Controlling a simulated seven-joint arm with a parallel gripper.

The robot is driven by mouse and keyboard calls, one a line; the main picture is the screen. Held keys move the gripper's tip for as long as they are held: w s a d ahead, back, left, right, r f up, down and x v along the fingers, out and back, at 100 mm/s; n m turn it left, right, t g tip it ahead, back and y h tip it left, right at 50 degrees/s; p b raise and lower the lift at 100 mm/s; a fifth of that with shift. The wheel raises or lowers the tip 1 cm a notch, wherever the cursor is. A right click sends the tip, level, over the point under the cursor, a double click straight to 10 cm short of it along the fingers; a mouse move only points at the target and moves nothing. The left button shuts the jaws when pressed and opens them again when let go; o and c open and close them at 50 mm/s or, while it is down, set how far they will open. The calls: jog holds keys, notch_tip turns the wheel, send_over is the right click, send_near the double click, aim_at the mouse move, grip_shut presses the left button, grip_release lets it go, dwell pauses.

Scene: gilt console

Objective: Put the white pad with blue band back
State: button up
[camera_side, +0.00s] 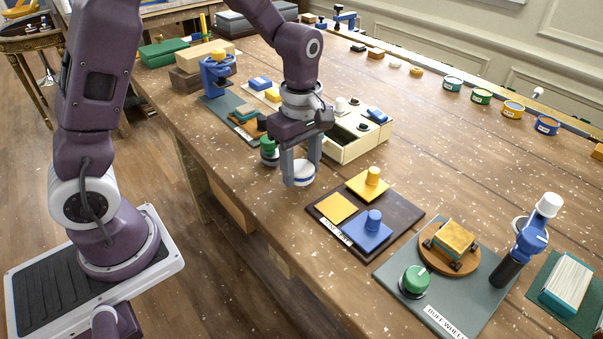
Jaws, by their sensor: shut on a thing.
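The white pad with blue band (304,174) is between the fingers of my gripper (301,168), near the front edge of the wooden table. My gripper points down and is shut on the pad. The fingers partly hide the pad, and I cannot tell whether its underside touches the table. A cream box (362,149) with several small items on and in it stands just behind and to the right of my gripper. A dark labelled board (402,213) with yellow and blue pieces lies to the right of the pad.
A green knob (268,147) stands close to the left of my gripper. A grey-green board (462,298) holds a round wooden stand and a green-topped knob. Several round tins (482,96) line the back. Bare table lies between the tins and the dark board.

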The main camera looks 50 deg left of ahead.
aim_at(301, 166)
jog(key=shift+f, duration=0.85)
jog(key=shift+f, duration=0.1)
jog(key=o, duration=1.3)
notch_tip(301, 166, up, 12)
jog(key=shift+f, duration=0.2)
jog(key=s+r+m+t, duration=0.2)
jog(key=s+m, duration=0.4)
jog(key=s+r+m+t, duration=0.1)
jog(key=s+r+m, duration=0.1)
jog(key=s+m, duration=0.4)
jog(key=s+r+m+t, duration=0.2)
jog(key=s+m, duration=0.4)
jog(key=s, duration=0.1)
jog(key=shift+s+d+t, duration=0.1)
jog(key=shift+t, duration=0.2)
